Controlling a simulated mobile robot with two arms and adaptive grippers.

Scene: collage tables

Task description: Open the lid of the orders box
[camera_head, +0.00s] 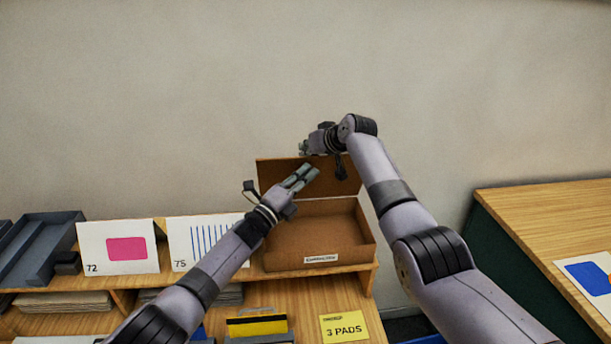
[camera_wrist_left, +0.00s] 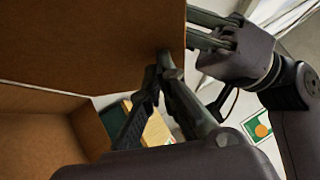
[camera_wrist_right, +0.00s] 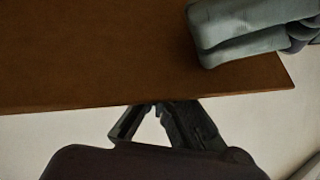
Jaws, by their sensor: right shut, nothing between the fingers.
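The brown box (camera_head: 310,245) stands open on the wooden shelf unit, with a small white label on its front too small to read. Its lid (camera_head: 272,175) stands raised, roughly upright, at the back; it also fills much of the left wrist view (camera_wrist_left: 80,45) and right wrist view (camera_wrist_right: 110,50). My left gripper (camera_head: 306,174) is shut, above the box in front of the lid's inner face. Its fingertips overlap the lid near an edge in the left wrist view; I cannot tell whether they touch. My right gripper (camera_head: 304,148) is shut and empty at the lid's top edge.
Cards marked 72 (camera_head: 118,247) and 75 (camera_head: 207,243) stand left of the box, beside a dark tray (camera_head: 40,245). A yellow "3 PADS" note (camera_head: 344,327) lies below the box. A wooden table (camera_head: 545,205) stands at the right. A bare wall is behind.

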